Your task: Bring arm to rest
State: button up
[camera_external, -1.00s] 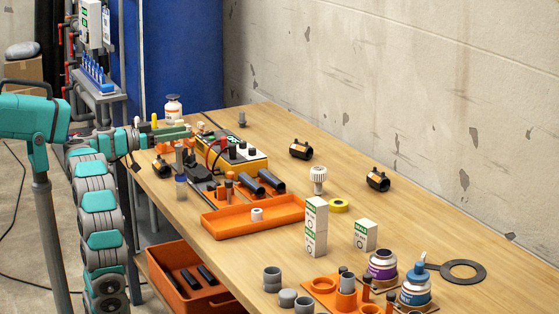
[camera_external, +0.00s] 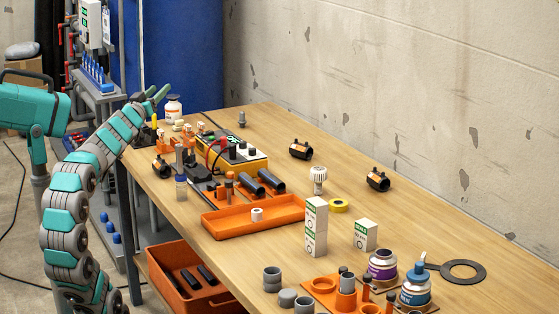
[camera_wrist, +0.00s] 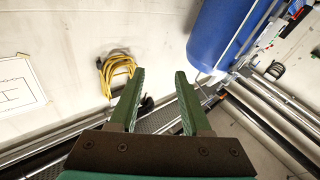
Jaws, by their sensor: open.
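My gripper (camera_external: 158,94) is raised at the far left end of the workbench (camera_external: 290,150), beside a white bottle with an orange label (camera_external: 173,108). In the external view it appears close to the bottle, but I cannot tell the exact gap. In the wrist view the two green fingers (camera_wrist: 157,98) stand apart with nothing between them. My arm bends up from the lower left, to the left of the bench edge.
An orange tray (camera_external: 235,226), a yellow meter box (camera_external: 232,152) and black pipe fittings (camera_external: 301,149) are on the bench. An orange bin (camera_external: 176,258) sits below. The wrist view shows a blue drum (camera_wrist: 222,38) and a coiled yellow cable (camera_wrist: 117,72).

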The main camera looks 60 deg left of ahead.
jog(key=s+d+f+m+g+h, duration=0.3)
jog(key=d+f, duration=0.7)
jog(key=f, duration=0.6)
jog(key=s+d+f+m+g+h+b, duration=0.1)
jog(key=s+d+f+m+g+h, duration=0.2)
jog(key=f, duration=1.4)
jog(key=s+d+f+m+g+h+b, duration=0.1)
jog(key=s+d+f+m+g+h, duration=0.2)
jog(key=s+d+f+g+h, duration=0.4)
jog(key=s+d+f+g, duration=0.1)
jog(key=d+f+g, duration=0.2)
jog(key=d+f, duration=0.6)
jog(key=shift+d+f+m+h, duration=0.3)
jog(key=shift+d+m+h, duration=0.05)
jog(key=shift+m+h, duration=0.05)
